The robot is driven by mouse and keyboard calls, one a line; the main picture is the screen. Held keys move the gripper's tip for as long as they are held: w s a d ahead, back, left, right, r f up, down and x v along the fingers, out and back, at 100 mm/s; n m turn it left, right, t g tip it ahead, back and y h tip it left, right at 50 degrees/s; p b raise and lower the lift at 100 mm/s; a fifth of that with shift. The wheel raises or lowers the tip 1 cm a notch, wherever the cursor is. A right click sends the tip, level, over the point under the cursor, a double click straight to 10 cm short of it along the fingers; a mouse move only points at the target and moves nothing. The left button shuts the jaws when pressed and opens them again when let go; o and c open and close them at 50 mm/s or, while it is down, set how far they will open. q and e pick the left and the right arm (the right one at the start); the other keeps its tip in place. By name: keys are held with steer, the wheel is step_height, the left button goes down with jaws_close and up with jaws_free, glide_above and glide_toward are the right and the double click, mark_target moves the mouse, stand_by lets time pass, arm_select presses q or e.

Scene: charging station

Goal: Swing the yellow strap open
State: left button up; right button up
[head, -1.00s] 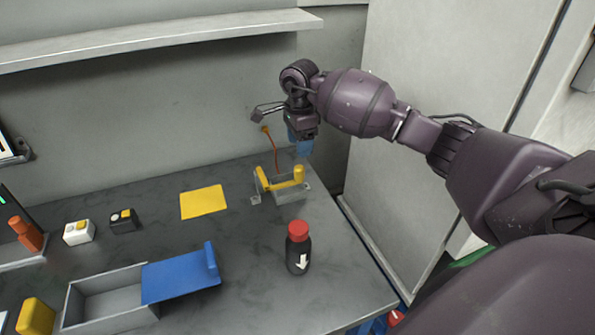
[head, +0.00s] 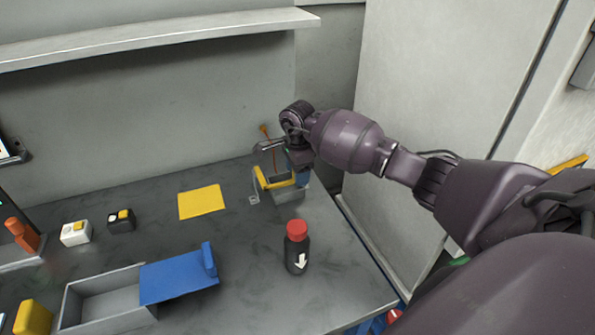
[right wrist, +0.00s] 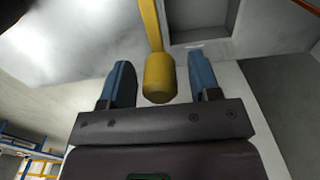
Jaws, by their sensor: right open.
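The yellow strap (head: 275,183) lies across a small grey holder (head: 290,195) at the back right of the table. In the right wrist view the strap (right wrist: 151,25) ends in a thick yellow knob (right wrist: 159,77). My right gripper (head: 303,178) is at the strap's right end, and it hides that end in the head view. In the right wrist view its two blue fingers (right wrist: 161,84) are open, one on each side of the knob, with gaps on both sides. My left gripper is not in view.
A black bottle with a red cap (head: 297,247) stands in front of the holder. A yellow sheet (head: 202,202) lies to its left. A grey box (head: 68,309) with a blue lid (head: 180,278) is at the front. A shelf (head: 150,38) runs above.

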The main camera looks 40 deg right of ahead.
steer(key=shift+c, duration=0.3)
steer(key=c, duration=1)
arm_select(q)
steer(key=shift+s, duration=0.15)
arm_select(e)
jaws_close()
